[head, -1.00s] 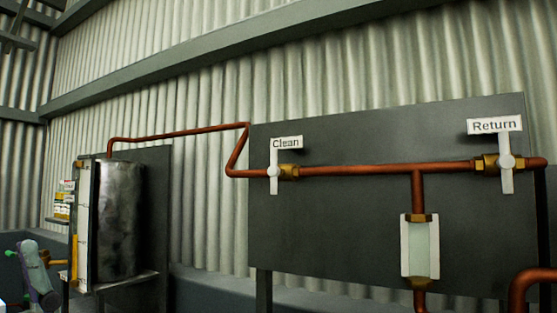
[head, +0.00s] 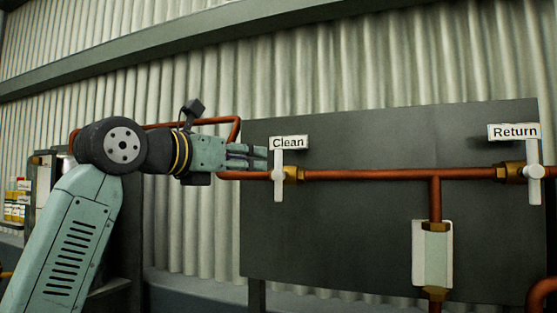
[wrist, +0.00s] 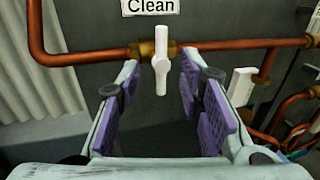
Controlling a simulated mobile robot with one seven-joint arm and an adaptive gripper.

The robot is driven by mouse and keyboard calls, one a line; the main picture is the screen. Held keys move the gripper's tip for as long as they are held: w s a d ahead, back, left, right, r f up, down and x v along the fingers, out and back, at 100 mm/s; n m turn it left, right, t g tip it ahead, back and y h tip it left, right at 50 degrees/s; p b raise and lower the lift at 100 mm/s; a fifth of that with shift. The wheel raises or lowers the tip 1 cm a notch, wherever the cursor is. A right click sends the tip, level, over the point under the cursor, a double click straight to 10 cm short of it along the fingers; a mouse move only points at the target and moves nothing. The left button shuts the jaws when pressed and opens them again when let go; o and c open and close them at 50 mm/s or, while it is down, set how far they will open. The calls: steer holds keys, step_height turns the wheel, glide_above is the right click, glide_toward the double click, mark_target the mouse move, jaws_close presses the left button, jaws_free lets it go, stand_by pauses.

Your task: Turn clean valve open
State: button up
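The clean valve has a white handle (head: 278,176) that stands upright, crosswise to the copper pipe, under a "Clean" label (head: 288,142). In the wrist view the white handle (wrist: 161,72) is ahead, between the lines of my open fingers and beyond their tips. My gripper (head: 262,156) is just left of the handle in the head view. In the wrist view my gripper (wrist: 158,90) shows its purple pads spread wide with nothing between them. I cannot tell exactly how far the fingertips are from the handle, but no contact shows.
The copper pipe (head: 370,175) runs across a dark panel (head: 340,235) to the return valve (head: 534,172) on the right. A copper pipe (wrist: 90,57) also passes left of the handle.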

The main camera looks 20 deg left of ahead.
mark_target(276, 162)
steer(key=p+x, duration=0.3)
steer(key=x, duration=0.5)
steer(key=shift+w+d+r, duration=0.15)
steer(key=shift+w+d, duration=0.05)
steer(key=shift+w, duration=0.15)
steer(key=shift+w+d, duration=0.2)
steer(key=shift+w, duration=0.5)
steer(key=shift+c, duration=0.3)
jaws_close()
